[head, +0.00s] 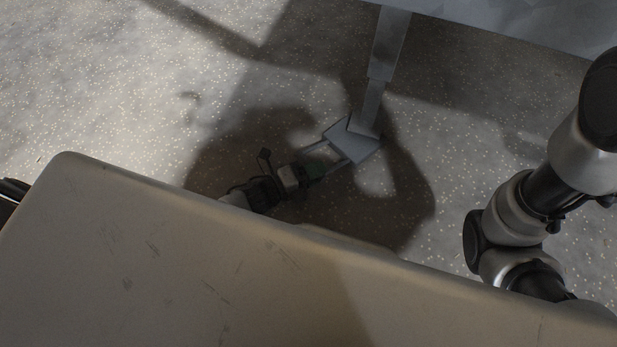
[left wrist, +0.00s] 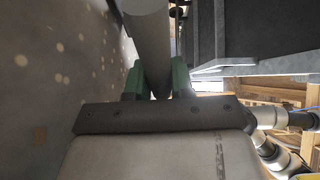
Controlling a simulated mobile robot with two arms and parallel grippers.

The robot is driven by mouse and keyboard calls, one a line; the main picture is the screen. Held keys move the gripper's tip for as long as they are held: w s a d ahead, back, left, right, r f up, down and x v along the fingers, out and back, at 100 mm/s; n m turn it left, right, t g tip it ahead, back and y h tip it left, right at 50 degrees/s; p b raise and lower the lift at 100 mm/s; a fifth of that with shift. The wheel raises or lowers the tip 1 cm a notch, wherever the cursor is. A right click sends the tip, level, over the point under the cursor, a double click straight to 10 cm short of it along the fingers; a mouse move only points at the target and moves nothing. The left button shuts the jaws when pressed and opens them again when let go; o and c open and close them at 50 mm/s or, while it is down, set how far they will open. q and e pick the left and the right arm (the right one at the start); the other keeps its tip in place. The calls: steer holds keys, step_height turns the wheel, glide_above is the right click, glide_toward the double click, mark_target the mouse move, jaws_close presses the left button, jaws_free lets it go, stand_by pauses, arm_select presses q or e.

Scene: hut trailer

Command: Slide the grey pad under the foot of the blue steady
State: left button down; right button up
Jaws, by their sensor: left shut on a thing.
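The blue steady (head: 388,45) looks grey-blue and comes down from the top of the head view as a narrow leg. Its foot (head: 366,126) is at the lower end, over the far part of the grey pad (head: 354,149). The pad is a flat plate near the floor; I cannot tell whether the foot touches it. Two thin bars run from the pad towards my left gripper (head: 314,170). In the left wrist view its green fingers (left wrist: 157,80) are shut on a thick grey bar (left wrist: 150,40), seemingly the pad's handle. My right gripper is not in view.
A large pale beige body with a rounded edge (head: 160,240) fills the lower part of the head view. A grey-blue panel (head: 500,20) overhangs at the top right. The speckled floor (head: 90,80) is clear at the left.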

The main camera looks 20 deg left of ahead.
arm_select(q)
steer(key=shift+w+d+b, duration=0.3)
steer(key=shift+w+d, duration=0.25)
steer(key=shift+w, duration=0.4)
steer(key=shift+w+d+b, duration=0.3)
steer(key=shift+w+d, duration=0.2)
steer(key=shift+w, duration=0.4)
steer(key=c, duration=0.9)
jaws_free()
steer(key=shift+f, duration=0.15)
